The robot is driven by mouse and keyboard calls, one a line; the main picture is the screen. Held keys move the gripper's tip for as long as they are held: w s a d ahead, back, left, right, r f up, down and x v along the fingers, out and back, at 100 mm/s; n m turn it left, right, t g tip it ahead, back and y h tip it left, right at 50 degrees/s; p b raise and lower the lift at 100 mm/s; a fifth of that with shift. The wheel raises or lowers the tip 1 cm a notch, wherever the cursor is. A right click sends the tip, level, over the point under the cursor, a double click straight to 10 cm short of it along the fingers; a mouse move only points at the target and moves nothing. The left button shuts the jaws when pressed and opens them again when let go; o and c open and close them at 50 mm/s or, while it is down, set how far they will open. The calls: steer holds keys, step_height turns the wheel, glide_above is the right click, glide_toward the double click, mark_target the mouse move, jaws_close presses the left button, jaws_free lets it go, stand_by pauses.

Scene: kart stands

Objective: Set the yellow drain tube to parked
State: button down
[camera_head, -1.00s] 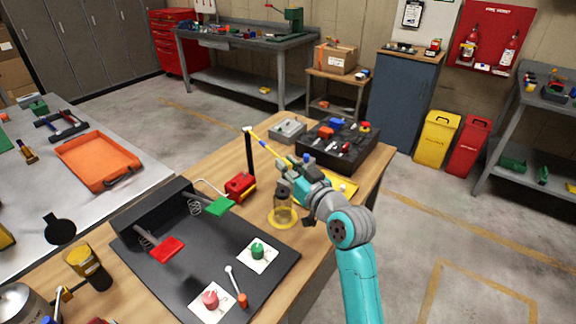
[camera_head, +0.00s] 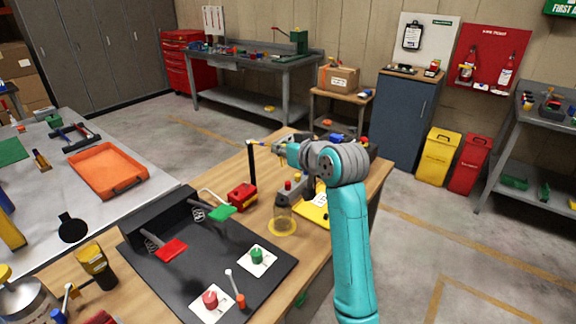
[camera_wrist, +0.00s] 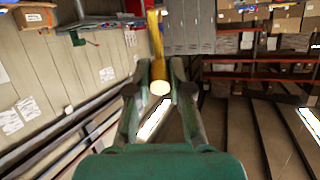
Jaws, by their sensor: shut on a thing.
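The yellow drain tube shows in the wrist view (camera_wrist: 156,45) between my fingers, with its round pale end facing the camera. In the head view only a short stretch of the tube (camera_head: 264,144) shows, running from near the top of a black post (camera_head: 252,168) to my gripper (camera_head: 279,147). My gripper is shut on the tube near its end, level with the post's top and just right of it. My wrist hides the rest. A clear jar (camera_head: 284,215) with a yellow ring at its base stands on the bench below.
A red box (camera_head: 242,196) sits by the post's foot. A black board (camera_head: 190,285) with red and green pedals and knobs lies at the front. A dark tray behind is partly hidden by my arm.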

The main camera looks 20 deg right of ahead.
steer(key=w+a+r+g, duration=0.2)
steer(key=w+a+r, duration=0.1)
steer(key=w+r, duration=1.1)
steer(key=shift+w+a+h, duration=0.25)
steer(key=shift+a+h, duration=0.05)
steer(key=shift+a, duration=0.1)
steer(key=c, duration=1)
jaws_free()
steer(key=shift+f, duration=0.1)
steer(key=shift+c, duration=0.2)
steer(key=shift+s, duration=0.15)
steer(key=v, duration=1.2)
steer(key=shift+w, duration=0.25)
